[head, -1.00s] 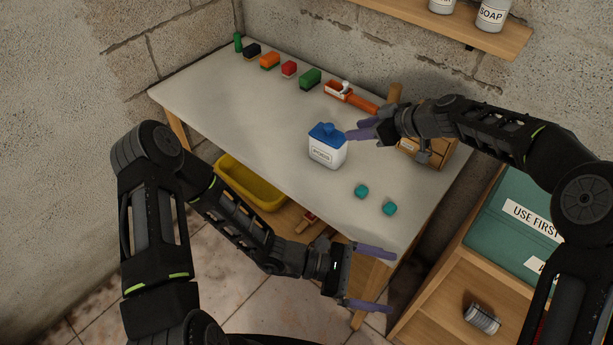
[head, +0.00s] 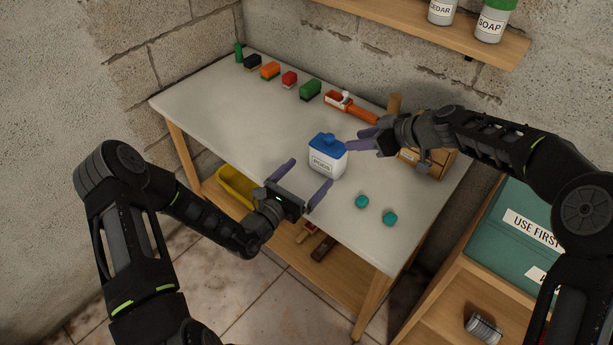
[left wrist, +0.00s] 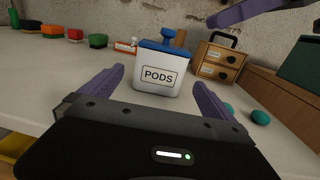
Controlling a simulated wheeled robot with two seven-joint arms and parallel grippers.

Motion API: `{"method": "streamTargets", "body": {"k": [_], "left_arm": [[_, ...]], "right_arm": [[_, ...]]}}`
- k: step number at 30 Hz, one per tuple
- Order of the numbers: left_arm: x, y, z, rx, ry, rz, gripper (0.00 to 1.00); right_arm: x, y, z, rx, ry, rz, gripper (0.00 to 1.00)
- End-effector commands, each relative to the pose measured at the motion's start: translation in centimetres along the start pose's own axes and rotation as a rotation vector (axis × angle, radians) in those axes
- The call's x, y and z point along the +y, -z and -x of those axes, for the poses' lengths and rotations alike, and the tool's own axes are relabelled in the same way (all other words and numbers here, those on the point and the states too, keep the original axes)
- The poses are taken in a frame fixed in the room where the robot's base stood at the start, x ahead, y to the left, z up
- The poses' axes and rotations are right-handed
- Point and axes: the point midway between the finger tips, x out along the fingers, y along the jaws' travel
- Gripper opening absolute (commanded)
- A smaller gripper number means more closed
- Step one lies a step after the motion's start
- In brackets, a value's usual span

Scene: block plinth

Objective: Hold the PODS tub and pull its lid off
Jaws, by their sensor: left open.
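The PODS tub (head: 325,162) stands upright on the table, white with a blue lid (head: 327,141) that has a raised knob. In the left wrist view the tub (left wrist: 157,76) is straight ahead, between and beyond my left fingers. My left gripper (head: 307,178) is open and empty at the table's front edge, pointing at the tub and apart from it. My right gripper (head: 357,140) is just right of the lid, its purple fingers pointing left towards it. Its fingers overlap in the head view, so their gap is unclear. I cannot tell if they touch the lid.
Two teal pods (head: 362,201) lie on the table (head: 233,118) right of the tub. Several coloured blocks (head: 270,70) line the back edge. A small wooden drawer box (head: 437,162) stands behind my right gripper. The table's left part is clear.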

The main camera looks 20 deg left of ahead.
Motion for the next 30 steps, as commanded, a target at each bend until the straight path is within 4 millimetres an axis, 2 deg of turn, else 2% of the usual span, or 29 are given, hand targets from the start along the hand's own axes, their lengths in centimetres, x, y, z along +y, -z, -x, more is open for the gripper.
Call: {"method": "streamTargets", "body": {"k": [8, 22, 30], "left_arm": [[-0.1, 0.0, -0.8, -0.002, 0.003, -0.001, 1.0], [-0.2, 0.0, -7.0, 0.0, 0.004, -0.001, 1.0], [-0.1, 0.0, -7.8, 0.001, 0.003, 0.001, 1.0]], "right_arm": [[0.0, 0.0, 0.0, 0.0, 0.0, 0.0, 0.36], [0.0, 0.0, 0.0, 0.0, 0.0, 0.0, 0.36], [0.0, 0.0, 0.0, 0.0, 0.0, 0.0, 0.36]]}}
